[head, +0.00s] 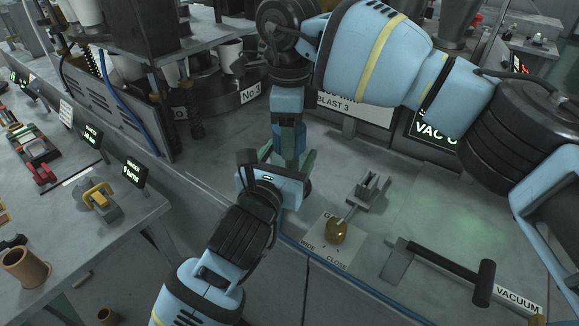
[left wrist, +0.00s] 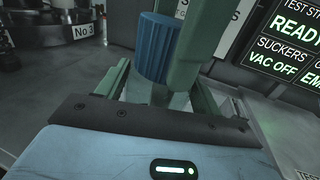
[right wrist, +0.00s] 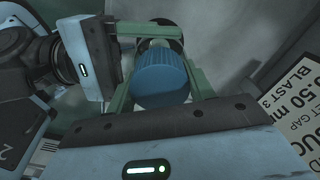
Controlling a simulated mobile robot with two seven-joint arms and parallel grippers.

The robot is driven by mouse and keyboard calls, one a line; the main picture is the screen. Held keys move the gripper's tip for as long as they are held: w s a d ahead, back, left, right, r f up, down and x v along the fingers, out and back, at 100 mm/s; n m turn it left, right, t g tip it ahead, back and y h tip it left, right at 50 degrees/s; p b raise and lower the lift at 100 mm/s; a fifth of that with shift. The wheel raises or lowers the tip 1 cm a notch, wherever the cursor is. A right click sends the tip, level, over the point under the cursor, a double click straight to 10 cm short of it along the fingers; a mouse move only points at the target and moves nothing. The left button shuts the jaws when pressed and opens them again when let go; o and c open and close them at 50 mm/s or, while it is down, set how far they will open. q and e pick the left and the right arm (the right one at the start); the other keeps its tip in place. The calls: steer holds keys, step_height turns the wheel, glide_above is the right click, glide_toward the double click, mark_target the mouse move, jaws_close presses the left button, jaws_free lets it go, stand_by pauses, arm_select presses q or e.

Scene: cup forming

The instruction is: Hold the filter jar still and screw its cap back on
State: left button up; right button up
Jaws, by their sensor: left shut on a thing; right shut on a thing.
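The ribbed blue cap (head: 289,143) is between the green fingers of my right gripper (head: 288,138), which is shut on it from above. The cap shows clearly in the right wrist view (right wrist: 161,79) and the left wrist view (left wrist: 157,48). The pale filter jar (left wrist: 152,95) stands directly under the cap, between the green fingers of my left gripper (head: 287,162), which is shut on it from the front. The fingers and cap hide most of the jar. I cannot tell whether the cap's thread is engaged.
A brass knob (head: 336,231) on a plate marked WIDE and CLOSE and a small metal bracket (head: 368,191) stand to the right. A black-handled lever (head: 440,262) lies farther right. A BLAST 3 sign (head: 350,106) stands behind. The bench at right is largely clear.

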steer(key=shift+m, duration=1)
steer(key=o, duration=1.1)
steer(key=shift+r, duration=2.25)
steer(key=shift+c, duration=0.5)
steer(key=shift+r, duration=1.8)
steer(key=shift+f, duration=0.1)
